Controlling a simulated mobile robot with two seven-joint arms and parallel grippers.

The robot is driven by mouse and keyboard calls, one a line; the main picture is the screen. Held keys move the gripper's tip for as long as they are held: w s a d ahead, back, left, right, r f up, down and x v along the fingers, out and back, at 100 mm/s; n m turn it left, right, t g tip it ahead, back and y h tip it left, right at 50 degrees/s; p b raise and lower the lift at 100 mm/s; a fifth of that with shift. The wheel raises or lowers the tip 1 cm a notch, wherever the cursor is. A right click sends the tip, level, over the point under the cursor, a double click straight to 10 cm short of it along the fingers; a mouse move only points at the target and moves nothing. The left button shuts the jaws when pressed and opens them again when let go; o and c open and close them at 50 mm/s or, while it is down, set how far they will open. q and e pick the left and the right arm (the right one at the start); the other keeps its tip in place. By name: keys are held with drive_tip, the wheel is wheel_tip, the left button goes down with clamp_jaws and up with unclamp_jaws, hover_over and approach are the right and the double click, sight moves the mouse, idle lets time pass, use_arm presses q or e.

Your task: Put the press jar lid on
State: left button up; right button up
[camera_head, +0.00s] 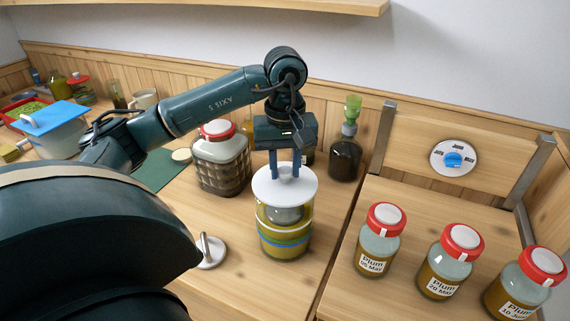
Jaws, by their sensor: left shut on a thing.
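The press jar (285,242) stands upright on the wooden counter near the middle of the head view. It is clear, with yellow-green contents and a blue band. My left gripper (285,172) points down above it, its blue fingers shut on the white round lid (302,192) at its middle. The lid is over the jar's mouth and looks roughly level. A grey rounded piece (286,214) shows beneath it inside the glass. The lid hides the rim, so I cannot tell whether it touches. My right gripper is not in view.
A red-lidded jar in a woven cover (222,165) and a dark bottle with a green top (346,158) stand close behind. A white disc with a metal handle (209,252) lies front left. Red-lidded plum jars (378,240) stand right. A dial (453,159) is on the back panel.

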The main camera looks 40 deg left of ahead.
use_arm(q)
drive_tip(key=shift+f+b, duration=0.65)
drive_tip(key=shift+f, duration=0.2)
drive_tip(key=shift+r, duration=0.1)
drive_tip(key=o, duration=1)
